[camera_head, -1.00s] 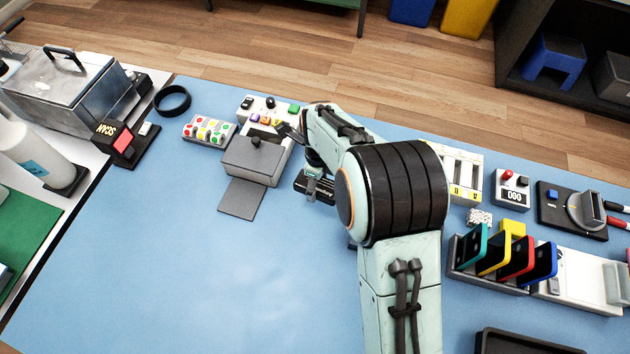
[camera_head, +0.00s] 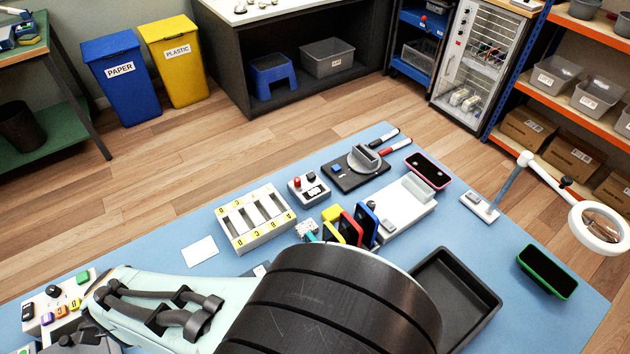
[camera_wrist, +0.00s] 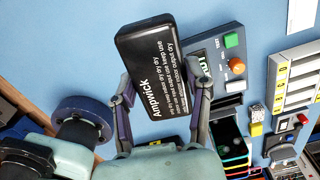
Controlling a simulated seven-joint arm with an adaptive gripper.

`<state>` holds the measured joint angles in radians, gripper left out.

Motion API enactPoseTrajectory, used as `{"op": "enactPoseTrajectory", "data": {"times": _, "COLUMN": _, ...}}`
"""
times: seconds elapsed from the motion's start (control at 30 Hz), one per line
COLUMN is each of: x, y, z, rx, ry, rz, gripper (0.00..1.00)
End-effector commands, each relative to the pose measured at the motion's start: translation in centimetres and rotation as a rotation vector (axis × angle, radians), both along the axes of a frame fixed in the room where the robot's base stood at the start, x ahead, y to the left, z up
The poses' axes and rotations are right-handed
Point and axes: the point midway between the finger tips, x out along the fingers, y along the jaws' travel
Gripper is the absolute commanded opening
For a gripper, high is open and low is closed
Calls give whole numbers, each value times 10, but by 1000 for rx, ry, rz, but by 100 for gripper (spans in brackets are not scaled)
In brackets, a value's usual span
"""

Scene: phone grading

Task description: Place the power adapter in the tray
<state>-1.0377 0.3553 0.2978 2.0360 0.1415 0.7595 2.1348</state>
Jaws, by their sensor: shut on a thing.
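The power adapter (camera_wrist: 155,65) is a black block with white "Ampwick" print, seen in the wrist view. My gripper (camera_wrist: 161,92) is shut on it, with one finger at each side. In the head view my own arm hides the gripper and the adapter. The tray (camera_head: 455,298) is dark and shallow, right of my arm in the head view. Its visible floor is bare, and my arm covers part of its left side.
A phone rack (camera_head: 352,228) and a white slotted holder (camera_head: 254,222) stand beyond my arm. A green-edged black item (camera_head: 547,271) lies right of the tray. A magnifier lamp (camera_head: 598,226) leans in at far right. In the wrist view, a device with green and orange buttons (camera_wrist: 234,62) sits beside the adapter.

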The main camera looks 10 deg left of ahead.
Motion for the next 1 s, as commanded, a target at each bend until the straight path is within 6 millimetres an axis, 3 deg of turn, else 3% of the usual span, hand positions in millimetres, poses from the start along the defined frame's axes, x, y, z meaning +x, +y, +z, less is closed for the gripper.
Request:
{"op": "enactPoseTrajectory", "data": {"times": 0.13, "x": 1, "y": 1, "z": 28, "rx": 6, "ry": -3, "rz": 0, "gripper": 9}}
{"op": "enactPoseTrajectory", "data": {"times": 0.37, "x": 47, "y": -20, "z": 25, "rx": 0, "ry": -1, "rz": -139, "gripper": 9}}
{"op": "enactPoseTrajectory", "data": {"times": 0.57, "x": 105, "y": -60, "z": 24, "rx": -2, "ry": -2, "rz": -333, "gripper": 9}}
{"op": "enactPoseTrajectory", "data": {"times": 0.67, "x": 141, "y": -98, "z": 24, "rx": -4, "ry": -2, "rz": -476, "gripper": 9}}
{"op": "enactPoseTrajectory", "data": {"times": 0.8, "x": 188, "y": -170, "z": 24, "rx": -3, "ry": -2, "rz": -717, "gripper": 9}}
{"op": "enactPoseTrajectory", "data": {"times": 0.9, "x": 209, "y": -229, "z": 24, "rx": -4, "ry": -2, "rz": -892, "gripper": 9}}
{"op": "enactPoseTrajectory", "data": {"times": 1.0, "x": 217, "y": -283, "z": 24, "rx": -3, "ry": 0, "rz": -1047, "gripper": 9}}
